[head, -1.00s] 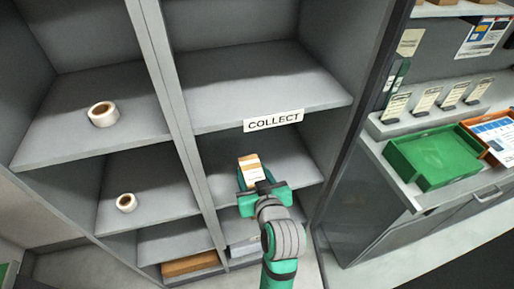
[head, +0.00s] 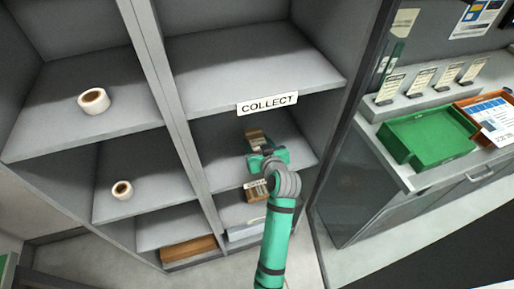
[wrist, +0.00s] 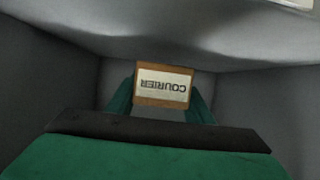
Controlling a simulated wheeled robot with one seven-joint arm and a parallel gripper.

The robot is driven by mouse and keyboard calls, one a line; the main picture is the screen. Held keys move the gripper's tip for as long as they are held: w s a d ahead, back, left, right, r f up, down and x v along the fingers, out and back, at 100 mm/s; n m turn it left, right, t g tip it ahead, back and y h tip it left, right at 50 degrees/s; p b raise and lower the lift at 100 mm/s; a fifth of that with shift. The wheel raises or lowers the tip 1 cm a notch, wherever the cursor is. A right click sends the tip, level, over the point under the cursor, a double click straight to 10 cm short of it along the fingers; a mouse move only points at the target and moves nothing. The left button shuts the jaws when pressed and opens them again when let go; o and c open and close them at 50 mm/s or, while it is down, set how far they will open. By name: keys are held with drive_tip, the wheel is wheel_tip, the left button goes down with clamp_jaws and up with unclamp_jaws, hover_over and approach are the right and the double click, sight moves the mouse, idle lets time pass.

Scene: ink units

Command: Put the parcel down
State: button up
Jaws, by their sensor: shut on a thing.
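The parcel (head: 254,134) is a small brown box with a pale label. In the wrist view the parcel (wrist: 163,86) sits between the two green fingers, its label reading COURIER upside down. My gripper (head: 261,150) is shut on it, and my arm reaches in from below. The parcel is inside the compartment under the COLLECT sign (head: 267,104), above the shelf board (head: 215,163). I cannot tell whether it touches the board. My gripper hides part of the parcel.
The compartment's side walls stand close by on both sides. A brown labelled item (head: 258,192) shows lower down, partly behind my arm. A green tray (head: 427,136) stands on the counter at right.

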drive_tip(key=shift+w+d+f, duration=0.1)
drive_tip(key=shift+w+f, duration=0.15)
drive_tip(key=shift+f, duration=1.55)
drive_tip(key=shift+f, duration=0.1)
drive_tip(key=o, duration=1.2)
drive_tip(key=shift+f, duration=0.1)
